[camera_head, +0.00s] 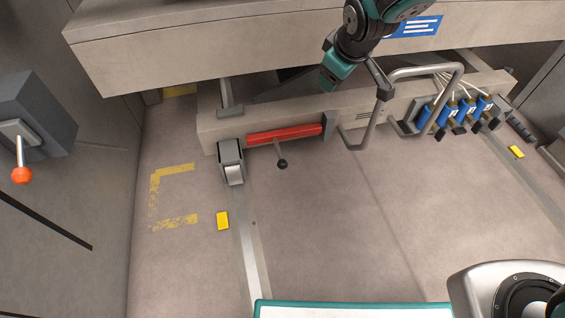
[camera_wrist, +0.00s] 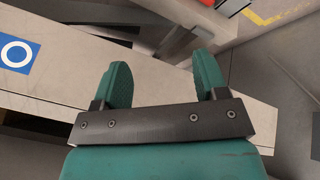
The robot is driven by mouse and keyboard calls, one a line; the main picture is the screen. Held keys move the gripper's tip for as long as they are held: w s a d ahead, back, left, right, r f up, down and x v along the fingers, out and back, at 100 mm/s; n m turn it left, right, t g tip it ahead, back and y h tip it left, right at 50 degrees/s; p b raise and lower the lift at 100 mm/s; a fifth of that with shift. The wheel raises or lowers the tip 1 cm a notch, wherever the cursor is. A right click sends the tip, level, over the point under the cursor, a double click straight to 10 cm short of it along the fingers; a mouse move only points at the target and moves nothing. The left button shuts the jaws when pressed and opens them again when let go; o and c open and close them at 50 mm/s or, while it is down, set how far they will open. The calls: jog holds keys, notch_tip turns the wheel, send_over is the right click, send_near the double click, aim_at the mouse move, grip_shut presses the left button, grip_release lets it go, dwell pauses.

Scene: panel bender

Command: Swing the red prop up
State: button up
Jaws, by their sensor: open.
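The red prop (camera_head: 285,134) lies nearly level along the front of the pale beam (camera_head: 214,128), under the machine's wide upper beam (camera_head: 190,62). Its right end meets a dark bracket (camera_head: 329,125). A small lever with a dark ball knob (camera_head: 282,163) hangs just below it. My gripper (camera_head: 336,75) is above and to the right of the prop in the head view, apart from it. In the wrist view my gripper (camera_wrist: 162,68) is open with two teal fingers and nothing between them. A bit of red (camera_wrist: 229,5) shows at the top edge there.
Bent grey tube handles (camera_head: 427,70) stand right of the prop, near blue valves (camera_head: 450,112) with hoses. A grey box with an orange-knobbed lever (camera_head: 21,174) is at the left. Yellow blocks (camera_head: 222,220) and markings lie on the floor. The floor before the prop is mostly clear.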

jog(key=w+a+f+n+t+h, duration=0.1)
jog(key=w+a+f+n+t, duration=0.1)
jog(key=w+f, duration=0.4)
jog(key=w+a+f+n+t+h, duration=0.1)
jog(key=w+a+f+n+t, duration=0.15)
jog(key=f, duration=0.55)
jog(key=n+t+y+b, duration=0.1)
jog(key=n+t+y, duration=0.65)
jog(key=n, duration=1.75)
send_near(285, 168)
jog(key=shift+m+g+y, duration=0.25)
jog(key=shift+g+y, duration=0.5)
jog(key=shift+g, duration=0.05)
jog(key=b+x, duration=0.3)
jog(key=b, duration=0.2)
jog(key=b+x, duration=0.3)
jog(key=b, duration=0.2)
jog(key=d+b+x, duration=0.1)
jog(key=b+x, duration=0.3)
jog(key=b, duration=0.1)
jog(key=shift+w+r+b, duration=0.2)
jog(key=shift+w+b, duration=0.1)
jog(key=shift+b, duration=0.05)
jog(key=shift+r+b+x, duration=0.2)
jog(key=shift+b+x, duration=0.4)
jog(key=shift+x, duration=0.4)
grip_shut()
jog(key=shift+a, duration=0.1)
